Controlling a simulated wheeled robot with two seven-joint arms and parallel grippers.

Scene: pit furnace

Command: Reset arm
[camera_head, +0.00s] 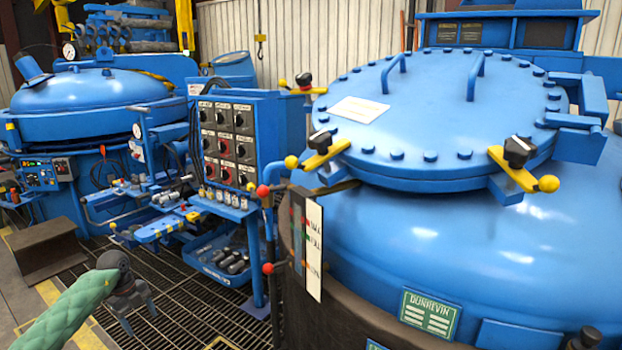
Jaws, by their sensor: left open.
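My left arm, in a green quilted sleeve, comes in from the lower left of the head view. My left gripper (138,314) is dark grey and hangs at its end with the fingers apart and nothing between them. It is over the floor grating, in front of the blue bench and apart from it.
A large blue furnace vessel with a bolted lid (440,110) and yellow-handled clamps fills the right. A control panel (225,140) stands mid-left, with a blue tool tray (215,275) below. A second vessel (85,95) stands behind. Floor grating (180,325) is open near my gripper.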

